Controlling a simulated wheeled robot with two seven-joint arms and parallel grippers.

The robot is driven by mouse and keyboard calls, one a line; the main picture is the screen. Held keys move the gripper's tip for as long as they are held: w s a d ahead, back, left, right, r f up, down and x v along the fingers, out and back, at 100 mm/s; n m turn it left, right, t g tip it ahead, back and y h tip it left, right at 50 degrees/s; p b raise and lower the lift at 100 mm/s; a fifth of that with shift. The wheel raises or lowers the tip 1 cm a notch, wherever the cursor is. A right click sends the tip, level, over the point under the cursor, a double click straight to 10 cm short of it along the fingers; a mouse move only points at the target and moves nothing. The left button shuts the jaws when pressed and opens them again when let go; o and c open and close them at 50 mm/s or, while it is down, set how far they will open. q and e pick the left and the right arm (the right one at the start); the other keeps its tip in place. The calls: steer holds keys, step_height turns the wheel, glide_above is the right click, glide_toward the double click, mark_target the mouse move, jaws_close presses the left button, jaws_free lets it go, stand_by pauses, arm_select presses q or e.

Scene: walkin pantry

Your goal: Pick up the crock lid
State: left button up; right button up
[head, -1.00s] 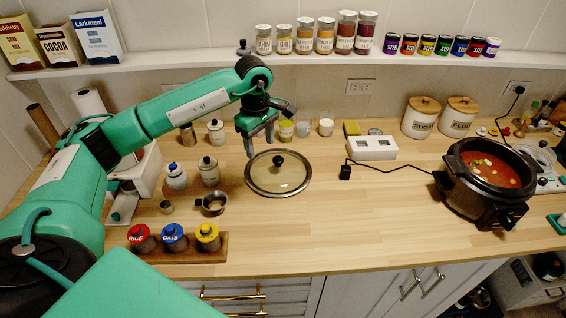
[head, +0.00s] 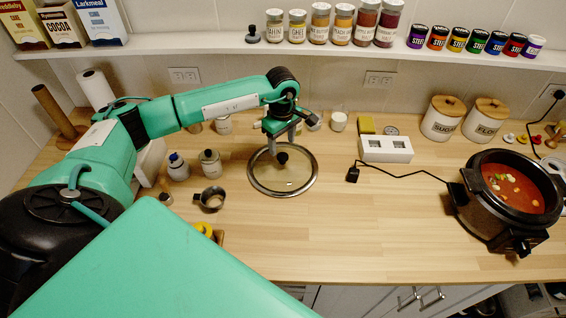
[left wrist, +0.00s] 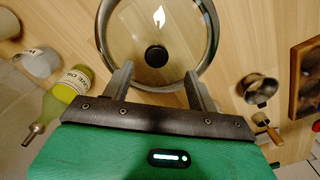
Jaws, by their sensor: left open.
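The crock lid (head: 284,183) is a round glass lid with a metal rim and a black knob (head: 282,158), lying flat on the wooden counter. My left gripper (head: 283,148) is open, its two fingers pointing down over the far part of the lid near the knob. In the left wrist view the lid (left wrist: 200,72) lies ahead of the open fingers (left wrist: 157,82), with the knob (left wrist: 156,54) between their lines but beyond the tips. The slow cooker (head: 490,215) stands lidless at the right, full of red soup. My right gripper is not in view.
A metal cup (head: 211,199) and white canisters (head: 210,163) stand left of the lid. An oil bottle (left wrist: 66,92) is near the gripper. The counter's front middle is clear.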

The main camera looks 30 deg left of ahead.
mark_target(283, 156)
arm_select(q)
steer(key=shift+w+f+p, duration=0.1)
steer(key=shift+f+p, duration=0.7)
steer(key=shift+p, duration=0.05)
step_height(283, 156, down, 3)
steer(key=shift+w+a+f+p, duration=0.1)
steer(key=shift+w+p, duration=0.05)
steer(key=shift+p, duration=0.7)
steer(key=shift+f, duration=0.35)
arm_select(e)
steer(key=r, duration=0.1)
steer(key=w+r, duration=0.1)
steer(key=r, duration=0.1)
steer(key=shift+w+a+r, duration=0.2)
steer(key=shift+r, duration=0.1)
arm_select(q)
steer(key=shift+c, duration=0.5)
jaws_close()
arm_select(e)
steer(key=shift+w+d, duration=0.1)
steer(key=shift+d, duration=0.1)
